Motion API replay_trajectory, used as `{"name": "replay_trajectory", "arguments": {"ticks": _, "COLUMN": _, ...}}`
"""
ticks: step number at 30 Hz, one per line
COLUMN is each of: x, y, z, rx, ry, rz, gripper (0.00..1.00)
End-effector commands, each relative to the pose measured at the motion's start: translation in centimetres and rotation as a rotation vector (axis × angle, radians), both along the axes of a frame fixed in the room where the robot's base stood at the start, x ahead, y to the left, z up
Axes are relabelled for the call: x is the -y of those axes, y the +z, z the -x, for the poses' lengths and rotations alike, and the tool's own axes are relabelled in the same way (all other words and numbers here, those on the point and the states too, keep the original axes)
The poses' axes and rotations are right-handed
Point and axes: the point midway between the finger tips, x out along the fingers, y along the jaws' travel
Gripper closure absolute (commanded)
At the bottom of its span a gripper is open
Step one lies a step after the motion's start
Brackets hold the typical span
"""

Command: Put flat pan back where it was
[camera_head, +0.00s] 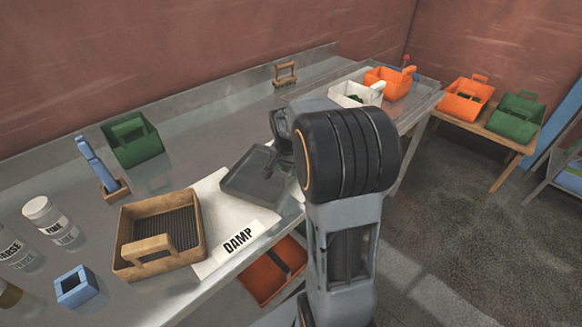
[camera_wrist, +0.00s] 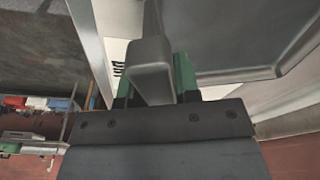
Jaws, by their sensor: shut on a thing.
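The flat pan (camera_head: 252,184) is dark grey, shallow and rectangular. In the head view it is over the white sheet by the "DAMP" label (camera_head: 238,239), looking about level. I cannot tell whether it touches the sheet. My gripper (camera_head: 273,151) is at the pan's far right side, partly hidden by my wrist. In the wrist view my gripper (camera_wrist: 152,82) is shut on the pan's grey handle (camera_wrist: 151,55), with green-lined fingers on both sides. The pan's tray (camera_wrist: 235,35) fills the upper right there.
A wooden basket (camera_head: 128,262) stands left of the sheet. A green basket (camera_head: 133,140), a blue brush (camera_head: 91,160) and white jars (camera_head: 45,215) are farther left. A white bin (camera_head: 352,94) and an orange bin (camera_head: 397,82) stand at the right. The bench middle behind the pan is clear.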

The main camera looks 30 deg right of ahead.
Motion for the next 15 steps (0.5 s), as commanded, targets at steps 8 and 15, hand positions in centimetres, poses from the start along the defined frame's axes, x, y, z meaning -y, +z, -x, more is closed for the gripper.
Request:
{"name": "replay_trajectory", "arguments": {"ticks": 8, "x": -0.01, "y": -0.19, "z": 0.01, "rx": 0.0, "ry": 0.0, "rz": 0.0, "gripper": 0.51}}
{"name": "replay_trajectory", "arguments": {"ticks": 15, "x": -0.02, "y": -0.19, "z": 0.0, "rx": 0.0, "ry": 0.0, "rz": 0.0, "gripper": 0.45}}
